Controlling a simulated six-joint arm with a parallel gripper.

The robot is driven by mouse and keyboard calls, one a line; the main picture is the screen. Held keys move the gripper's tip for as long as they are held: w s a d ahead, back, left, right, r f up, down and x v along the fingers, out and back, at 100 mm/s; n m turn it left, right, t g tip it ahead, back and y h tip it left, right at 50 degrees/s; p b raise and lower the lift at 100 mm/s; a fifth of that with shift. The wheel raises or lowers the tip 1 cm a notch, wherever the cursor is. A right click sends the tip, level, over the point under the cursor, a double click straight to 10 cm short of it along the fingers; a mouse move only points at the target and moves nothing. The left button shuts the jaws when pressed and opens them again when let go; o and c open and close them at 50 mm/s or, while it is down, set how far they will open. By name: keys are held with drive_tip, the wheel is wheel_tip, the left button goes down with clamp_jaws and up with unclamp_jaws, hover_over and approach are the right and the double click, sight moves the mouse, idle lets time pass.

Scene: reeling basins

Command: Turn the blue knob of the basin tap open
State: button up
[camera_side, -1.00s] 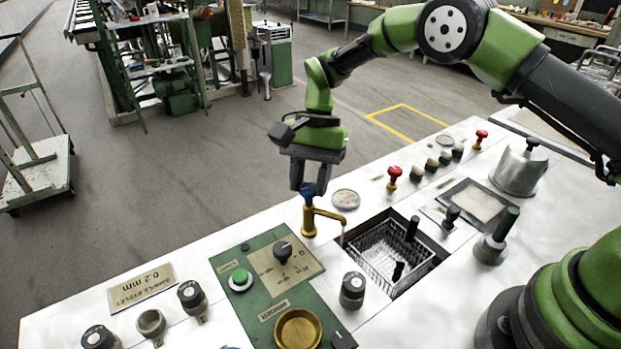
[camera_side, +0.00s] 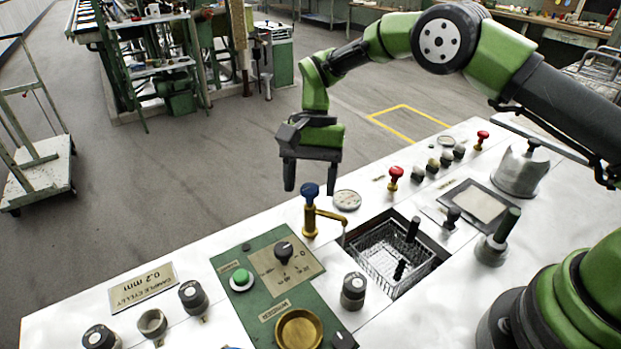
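The brass basin tap (camera_side: 309,222) stands upright on the white bench top, with its spout pointing right towards the sunken basin. Its blue knob (camera_side: 310,191) sits on top and shows in full. My gripper (camera_side: 310,187) points down at the knob, with one dark finger on each side of it in the picture. The fingers are spread wide, with visible gaps to the knob, and hold nothing. I cannot tell whether the fingertips are level with the knob or a little above or behind it. The basin (camera_side: 436,262) holds a wire basket (camera_side: 380,262).
A pressure dial (camera_side: 347,200) lies just right of the tap. Red knobs (camera_side: 395,174) and dark knobs stand along the back edge. A green winder panel (camera_side: 232,262) is at front left. A metal lidded pot (camera_side: 521,172) stands at right.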

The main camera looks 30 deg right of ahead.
drive_tip(key=shift+r, duration=0.1)
drive_tip(key=v, duration=0.9)
drive_tip(key=shift+r, duration=0.3)
drive_tip(key=shift+d, duration=0.15)
drive_tip(key=s+d+r+n+t, duration=0.25)
drive_tip(key=s+r, duration=0.25)
drive_tip(key=r, duration=0.3)
drive_tip(key=s+d+r+n+t, duration=0.1)
drive_tip(key=s+d+r+t, duration=0.2)
drive_tip(key=r, duration=0.5)
drive_tip(key=s+f+t, duration=0.1)
drive_tip(key=s+t, duration=0.1)
drive_tip(key=s, duration=0.7)
drive_tip(key=s+d+f+n+t+h, duration=0.1)
drive_tip(key=s+f+t, duration=0.1)
drive_tip(key=s, duration=0.7)
drive_tip(key=shift+t, duration=0.55)
